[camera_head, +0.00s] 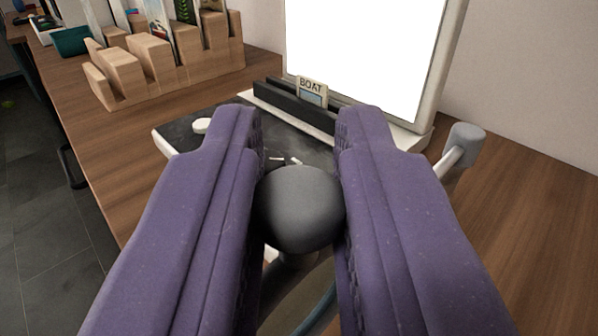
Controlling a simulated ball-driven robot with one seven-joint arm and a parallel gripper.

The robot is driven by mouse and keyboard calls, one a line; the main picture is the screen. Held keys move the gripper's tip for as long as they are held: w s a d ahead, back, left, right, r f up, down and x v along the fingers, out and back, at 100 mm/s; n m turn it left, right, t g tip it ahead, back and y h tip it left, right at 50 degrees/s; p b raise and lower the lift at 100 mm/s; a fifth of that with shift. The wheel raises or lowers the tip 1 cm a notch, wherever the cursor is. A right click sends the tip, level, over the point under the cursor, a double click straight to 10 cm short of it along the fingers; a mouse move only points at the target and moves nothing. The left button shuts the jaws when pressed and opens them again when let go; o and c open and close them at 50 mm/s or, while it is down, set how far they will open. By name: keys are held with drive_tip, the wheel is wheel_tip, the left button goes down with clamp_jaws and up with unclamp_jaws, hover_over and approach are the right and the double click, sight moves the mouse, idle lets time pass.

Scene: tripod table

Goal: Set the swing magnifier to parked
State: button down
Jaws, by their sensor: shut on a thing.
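My gripper (299,150) has two purple fingers, one on each side of a dark grey rounded knob (300,208), and is shut on it. Below the knob, a curved blue-grey rim (318,312) and a greyish arm part show between the fingers. They look like part of the swing magnifier, but most of it is hidden by the fingers and the knob. I cannot tell the magnifier's swing position from this view.
Behind the knob, a dark tray-like base (185,130) carries a bright white panel (365,45) and a small "BOAT" card (312,90). A grey-tipped white lever (464,145) stands right. A wooden rack (150,65) stands at back left. The wooden table (530,225) is clear at right.

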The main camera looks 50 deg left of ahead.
drive_tip(key=shift+w+d+r, duration=0.1)
drive_tip(key=shift+r, duration=0.05)
drive_tip(key=c, duration=1.1)
unclamp_jaws()
drive_tip(key=shift+d, duration=0.1)
drive_tip(key=p+v, duration=0.2)
drive_tip(key=v, duration=0.5)
drive_tip(key=shift+s+d, duration=0.25)
drive_tip(key=shift+s, duration=0.05)
